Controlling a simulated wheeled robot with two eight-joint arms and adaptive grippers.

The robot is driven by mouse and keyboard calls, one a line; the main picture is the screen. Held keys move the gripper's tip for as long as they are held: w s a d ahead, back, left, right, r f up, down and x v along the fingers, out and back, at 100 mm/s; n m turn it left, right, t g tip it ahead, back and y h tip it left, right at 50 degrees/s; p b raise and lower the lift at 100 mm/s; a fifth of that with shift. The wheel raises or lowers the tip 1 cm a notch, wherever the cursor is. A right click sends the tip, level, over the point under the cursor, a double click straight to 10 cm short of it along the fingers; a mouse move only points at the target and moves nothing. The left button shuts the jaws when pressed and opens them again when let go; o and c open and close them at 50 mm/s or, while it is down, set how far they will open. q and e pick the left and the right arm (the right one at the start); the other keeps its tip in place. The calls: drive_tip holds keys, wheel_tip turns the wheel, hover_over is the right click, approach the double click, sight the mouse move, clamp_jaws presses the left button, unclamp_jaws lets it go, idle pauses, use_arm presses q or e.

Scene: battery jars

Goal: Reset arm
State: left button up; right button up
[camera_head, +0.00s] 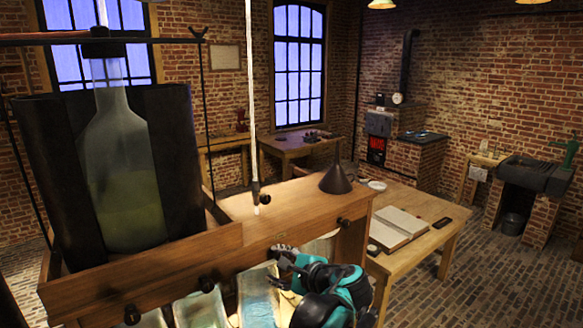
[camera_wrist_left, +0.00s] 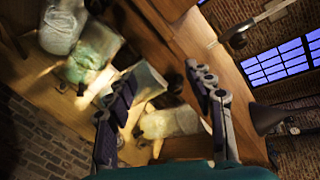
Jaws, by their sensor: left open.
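My left gripper (camera_head: 283,268) is at the lower middle of the head view, in front of the wooden stand (camera_head: 290,228) and by the jars under its shelf. In the left wrist view its two dark fingers (camera_wrist_left: 163,78) stand wide apart with nothing held between them. Beyond them are several glass jars, among them a greenish one (camera_wrist_left: 90,55) and a pale one (camera_wrist_left: 170,122). In the head view a jar with bluish contents (camera_head: 258,297) stands just left of the gripper. My right gripper is not in view.
A big glass bottle (camera_head: 125,190) with greenish liquid stands on the stand at left. A dark funnel (camera_head: 336,179) is on the stand's top, near a thin hanging rod (camera_head: 252,100). A table with an open book (camera_head: 398,228) is at right. Brick floor (camera_head: 490,270) is clear beyond it.

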use_arm(q)
drive_tip(key=s+a+f+n+g+h+b, duration=0.3)
drive_tip(key=s+a+f+n+b, duration=0.35)
drive_tip(key=s+a+f, duration=0.6)
drive_tip(key=s+a+f+n+h+b, duration=0.2)
drive_tip(key=s+f+n+h+b, duration=0.3)
drive_tip(key=s+f+n, duration=0.5)
drive_tip(key=s+f+b, duration=0.2)
drive_tip(key=s+f, duration=0.1)
drive_tip(key=f, duration=0.5)
drive_tip(key=shift+s+a+f+b, duration=0.15)
drive_tip(key=shift+s+b, duration=0.1)
drive_tip(key=shift+b, duration=0.1)
